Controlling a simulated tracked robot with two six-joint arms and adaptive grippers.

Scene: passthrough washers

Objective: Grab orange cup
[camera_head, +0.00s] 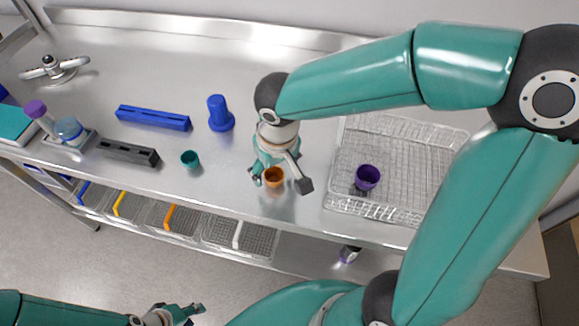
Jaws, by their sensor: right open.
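The small orange cup (274,178) stands on the steel table near its front edge. My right gripper (279,181) comes down over it from above, with its fingers open on either side of the cup. I cannot tell whether a finger touches the cup. My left gripper (190,312) is low at the bottom of the view, below the table's front edge, and the gap between its fingers is not clear.
A teal cup (190,159) stands to the left. A purple cup (367,177) is in the wire basket (405,132) to the right. Baskets (240,237) hang below the front edge.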

